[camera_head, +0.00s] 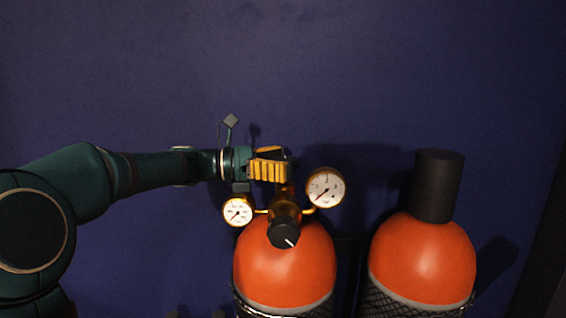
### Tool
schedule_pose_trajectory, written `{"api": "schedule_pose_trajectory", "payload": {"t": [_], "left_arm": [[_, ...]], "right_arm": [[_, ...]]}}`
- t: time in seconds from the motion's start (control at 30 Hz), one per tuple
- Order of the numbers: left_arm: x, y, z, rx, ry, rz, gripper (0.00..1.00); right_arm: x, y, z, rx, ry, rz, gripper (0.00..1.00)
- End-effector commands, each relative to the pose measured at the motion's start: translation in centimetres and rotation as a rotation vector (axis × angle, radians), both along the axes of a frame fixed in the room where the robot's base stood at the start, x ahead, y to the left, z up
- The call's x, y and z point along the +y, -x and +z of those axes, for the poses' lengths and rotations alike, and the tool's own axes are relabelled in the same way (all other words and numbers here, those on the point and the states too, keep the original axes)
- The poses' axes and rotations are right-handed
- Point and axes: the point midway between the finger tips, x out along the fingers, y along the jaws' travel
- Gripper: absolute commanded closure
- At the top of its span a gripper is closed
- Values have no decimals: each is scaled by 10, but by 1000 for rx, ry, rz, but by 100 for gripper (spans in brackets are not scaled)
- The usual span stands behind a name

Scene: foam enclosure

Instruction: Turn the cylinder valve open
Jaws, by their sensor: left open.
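The left orange cylinder (285,265) stands upright with a brass valve body (286,205) on its top. A black knob (284,235) with a white line faces me at the front of the brass body. My left gripper (280,163) reaches in from the left, level, at the top of the brass body. Yellow ribbed pieces show at its end. The gripper is open; it hides the top of the valve, and I cannot tell whether it touches the valve. My right gripper is not in view.
A round gauge (325,188) sits right of the valve and a smaller gauge (238,211) sits left, close under the gripper. A second orange cylinder (422,262) with a black cap (437,186) stands at right. The dark blue wall (400,70) is bare above.

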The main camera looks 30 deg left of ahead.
Motion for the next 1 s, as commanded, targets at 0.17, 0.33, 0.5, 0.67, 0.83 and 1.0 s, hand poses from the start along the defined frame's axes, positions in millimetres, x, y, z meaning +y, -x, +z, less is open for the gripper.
{"api": "schedule_pose_trajectory", "payload": {"t": [0.17,0.33,0.5,0.67,0.83,1.0], "left_arm": [[0,0,0,0,0,0,11],[0,0,0,0,0,0,65],[0,0,0,0,0,2,80],[-2,1,0,-1,-2,70,80],[-4,2,-1,-4,-3,227,80],[-3,1,0,-4,-1,348,80]], "right_arm": [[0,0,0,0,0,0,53],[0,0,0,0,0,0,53],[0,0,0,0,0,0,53],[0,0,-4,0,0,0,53],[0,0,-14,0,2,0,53],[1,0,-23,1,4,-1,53]]}}
